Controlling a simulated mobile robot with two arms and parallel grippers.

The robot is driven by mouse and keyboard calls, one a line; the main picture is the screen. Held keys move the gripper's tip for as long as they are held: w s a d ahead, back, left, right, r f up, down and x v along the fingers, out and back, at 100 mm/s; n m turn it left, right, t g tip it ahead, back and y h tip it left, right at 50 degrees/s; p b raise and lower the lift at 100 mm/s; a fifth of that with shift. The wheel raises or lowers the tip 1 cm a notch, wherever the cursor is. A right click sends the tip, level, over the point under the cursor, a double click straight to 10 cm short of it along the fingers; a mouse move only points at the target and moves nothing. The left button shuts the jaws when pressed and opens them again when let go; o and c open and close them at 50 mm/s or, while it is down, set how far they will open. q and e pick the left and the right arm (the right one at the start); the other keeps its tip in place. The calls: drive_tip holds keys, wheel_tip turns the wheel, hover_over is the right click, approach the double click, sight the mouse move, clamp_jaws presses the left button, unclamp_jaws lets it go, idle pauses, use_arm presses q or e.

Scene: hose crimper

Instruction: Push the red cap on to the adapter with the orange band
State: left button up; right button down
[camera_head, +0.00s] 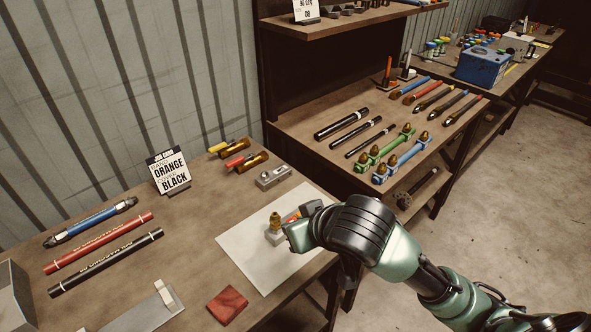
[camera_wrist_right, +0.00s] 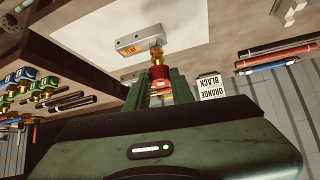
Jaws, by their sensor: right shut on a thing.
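A brass adapter (camera_head: 275,221) stands upright in a small grey block (camera_head: 274,238) on a white sheet. No orange band can be made out on it at this size. In the right wrist view the adapter (camera_wrist_right: 156,53) and the block (camera_wrist_right: 138,43) show just beyond my fingertips. My right gripper (camera_wrist_right: 158,80) is shut on the red cap (camera_wrist_right: 159,72). In that view the cap lines up with the brass end; I cannot tell whether they touch. In the head view my right gripper (camera_head: 291,226) is right beside the adapter, and mostly hides the cap. My left gripper is not in view.
The white sheet (camera_head: 245,250) lies near the bench's front edge. A grey block (camera_head: 273,178) and brass valves (camera_head: 250,162) stand behind it. A sign (camera_head: 169,170) reads orange and black. Hoses (camera_head: 98,243) lie at left, a red cloth (camera_head: 228,304) in front.

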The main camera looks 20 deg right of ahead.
drive_tip(key=shift+w+n+g+y+p, duration=0.3)
drive_tip(key=shift+w+n+y+p, duration=0.4)
drive_tip(key=shift+w+n, duration=0.2)
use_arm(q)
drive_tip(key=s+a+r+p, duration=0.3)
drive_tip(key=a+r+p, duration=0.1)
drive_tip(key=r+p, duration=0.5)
use_arm(e)
drive_tip(key=w+r+n+g+y+b, duration=0.1)
drive_tip(key=w+n+g+y, duration=0.25)
drive_tip(key=w+n, duration=0.45)
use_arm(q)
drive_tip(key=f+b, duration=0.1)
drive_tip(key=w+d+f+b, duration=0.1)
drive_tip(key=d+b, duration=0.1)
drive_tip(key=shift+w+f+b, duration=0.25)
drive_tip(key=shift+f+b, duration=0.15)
use_arm(e)
drive_tip(key=shift+m+t+y, duration=0.35)
drive_tip(key=shift+m+t, duration=0.1)
drive_tip(key=shift+m, duration=0.15)
drive_tip(key=f, duration=0.5)
drive_tip(key=shift+w+d+f, duration=0.2)
drive_tip(key=shift+w+d, duration=0.05)
drive_tip(key=shift+w, duration=0.15)
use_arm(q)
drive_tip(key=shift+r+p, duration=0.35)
